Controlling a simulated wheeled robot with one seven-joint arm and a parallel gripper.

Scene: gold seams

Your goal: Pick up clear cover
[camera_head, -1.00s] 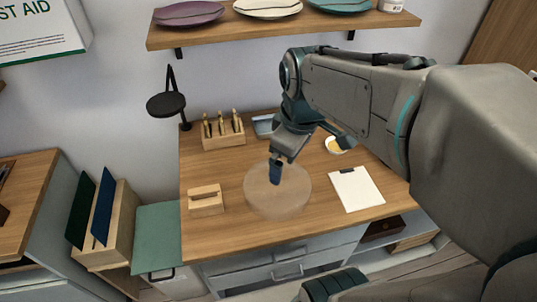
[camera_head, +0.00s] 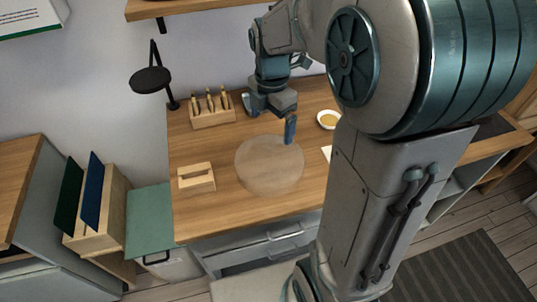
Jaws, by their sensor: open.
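The clear cover (camera_head: 268,170) is a round, see-through, slightly hazy piece on the wooden desk (camera_head: 225,218). The wood shows through it. My gripper (camera_head: 271,117) is at the cover's far edge, pointing down, with its fingers apart and nothing seen between them. One blue fingertip overlaps the cover's upper right rim in the picture. I cannot tell whether it touches the cover.
A wooden rack with brushes or tools (camera_head: 211,110) stands behind left, and a small wooden block (camera_head: 196,178) lies left of the cover. A small bowl with yellow content (camera_head: 327,119) is to the right. A black lamp (camera_head: 152,80) stands at the back left.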

